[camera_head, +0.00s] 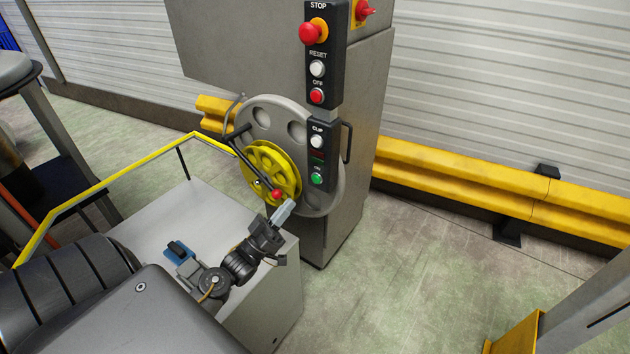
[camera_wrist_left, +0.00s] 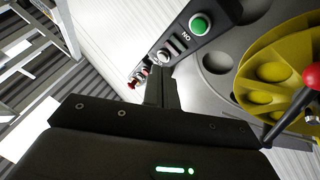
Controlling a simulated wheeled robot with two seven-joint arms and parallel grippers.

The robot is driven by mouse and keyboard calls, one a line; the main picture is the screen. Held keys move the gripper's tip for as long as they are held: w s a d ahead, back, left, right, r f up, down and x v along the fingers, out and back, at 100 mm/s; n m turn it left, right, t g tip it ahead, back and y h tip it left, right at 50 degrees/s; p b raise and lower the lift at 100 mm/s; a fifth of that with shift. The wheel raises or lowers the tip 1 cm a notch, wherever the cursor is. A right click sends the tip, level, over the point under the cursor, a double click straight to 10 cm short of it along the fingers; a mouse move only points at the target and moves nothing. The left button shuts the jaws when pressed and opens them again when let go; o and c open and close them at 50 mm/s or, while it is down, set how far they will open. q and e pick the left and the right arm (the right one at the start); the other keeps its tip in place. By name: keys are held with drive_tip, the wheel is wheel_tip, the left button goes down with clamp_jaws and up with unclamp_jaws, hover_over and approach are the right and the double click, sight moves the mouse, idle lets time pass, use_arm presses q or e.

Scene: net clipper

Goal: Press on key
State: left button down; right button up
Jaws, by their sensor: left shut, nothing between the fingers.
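The green ON key (camera_head: 317,178) is at the bottom of the black control panel (camera_head: 325,105) on the grey machine. In the left wrist view the green key (camera_wrist_left: 200,25) shows at the top, beyond my fingers. My left gripper (camera_head: 287,208) is shut and empty, below and to the left of the green key and apart from it. Its closed fingers (camera_wrist_left: 160,92) also show in the left wrist view. My right gripper is in neither view.
Above the green key are a white CLIP button (camera_head: 317,141), a red OFF button (camera_head: 317,96), a white RESET button (camera_head: 317,68) and a red STOP knob (camera_head: 311,33). A yellow wheel (camera_head: 262,165) with a red-knobbed lever (camera_head: 277,194) is close to my left gripper.

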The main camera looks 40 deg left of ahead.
sight(316, 179)
use_arm(q)
drive_tip(key=w+b, duration=0.3)
drive_tip(key=w, duration=0.5)
drive_tip(key=shift+w, duration=0.25)
drive_tip(key=shift+a, duration=0.1)
idle(1.8)
drive_tip(key=shift+w, duration=0.4)
drive_tip(key=shift+w, duration=0.4)
idle(0.5)
drive_tip(key=shift+s, duration=0.85)
